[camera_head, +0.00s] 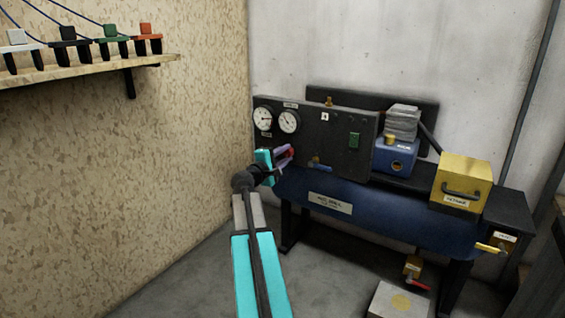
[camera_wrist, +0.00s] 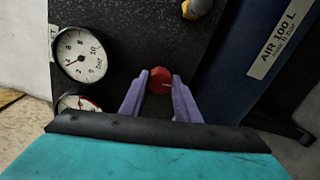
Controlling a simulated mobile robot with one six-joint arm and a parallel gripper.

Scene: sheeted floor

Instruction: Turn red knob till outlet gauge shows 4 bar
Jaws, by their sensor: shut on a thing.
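The red knob (camera_wrist: 160,79) sits on the black panel between the two purple fingers of my gripper (camera_wrist: 160,88) in the wrist view. The fingers are shut on it from both sides. In the head view my gripper (camera_head: 285,157) reaches the panel's lower left, with a bit of the red knob (camera_head: 291,151) showing. Two round white gauges (camera_head: 263,118) (camera_head: 289,122) are above it. The wrist view shows one gauge (camera_wrist: 82,54) marked in bar, its needle pointing lower left in the picture; I cannot read its value surely. The other gauge (camera_wrist: 78,102) is partly hidden by my gripper.
The black panel (camera_head: 340,140) stands over a blue tank (camera_head: 375,220). A blue-handled valve (camera_head: 320,165) is right of my gripper. A blue box (camera_head: 395,158) and a yellow box (camera_head: 462,182) stand further right. A wooden shelf (camera_head: 90,70) is at upper left.

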